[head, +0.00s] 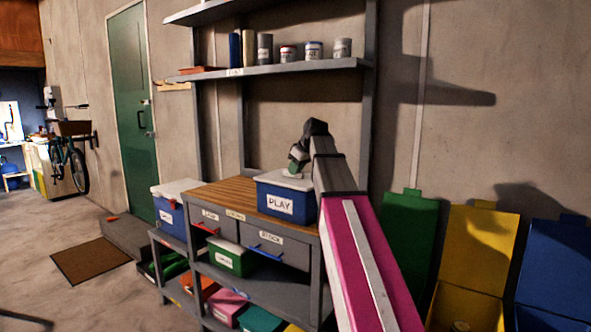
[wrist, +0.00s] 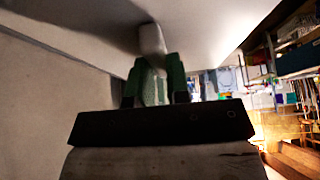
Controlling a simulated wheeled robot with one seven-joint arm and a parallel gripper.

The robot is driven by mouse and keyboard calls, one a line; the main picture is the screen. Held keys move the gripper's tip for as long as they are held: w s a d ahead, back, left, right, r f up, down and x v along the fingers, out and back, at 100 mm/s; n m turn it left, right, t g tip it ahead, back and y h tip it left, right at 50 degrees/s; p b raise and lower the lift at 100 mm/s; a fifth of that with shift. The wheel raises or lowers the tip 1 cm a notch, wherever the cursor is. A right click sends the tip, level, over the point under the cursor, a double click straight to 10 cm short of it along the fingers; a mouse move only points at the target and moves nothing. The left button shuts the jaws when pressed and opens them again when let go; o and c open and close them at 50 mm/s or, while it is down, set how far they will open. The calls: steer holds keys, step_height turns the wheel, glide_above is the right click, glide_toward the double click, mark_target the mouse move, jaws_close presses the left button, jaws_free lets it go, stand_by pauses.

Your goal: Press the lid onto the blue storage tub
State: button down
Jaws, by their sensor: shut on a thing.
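The blue storage tub (head: 270,199), labelled PLAY, stands on the wooden top of the workbench. Its pale lid (head: 270,176) lies over the top of the tub; I cannot tell whether it sits flush all round. My gripper (head: 294,172) is at the lid's right part, partly hidden by my arm. In the wrist view the green fingers of my gripper (wrist: 151,68) are shut on the pale knob (wrist: 151,38) of the lid. The lid's underside or surface (wrist: 75,30) fills the top of that view.
Another blue tub (head: 172,217) with a white lid stands lower at the left of the workbench (head: 225,194). Shelves with cans (head: 265,48) hang above. Green, yellow and blue bins (head: 470,240) stand at the right. A brown mat (head: 90,262) lies on the open floor.

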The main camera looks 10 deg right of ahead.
steer(key=c, duration=0.5)
jaws_free()
steer(key=shift+r, duration=0.1)
steer(key=shift+r, duration=3.4)
jaws_close()
steer(key=shift+f, duration=0.15)
steer(key=shift+s+d+x, duration=0.1)
steer(key=shift+s+x, duration=0.05)
steer(key=shift+x, duration=0.75)
steer(key=shift+s+d+x, duration=0.1)
steer(key=shift+x, duration=0.8)
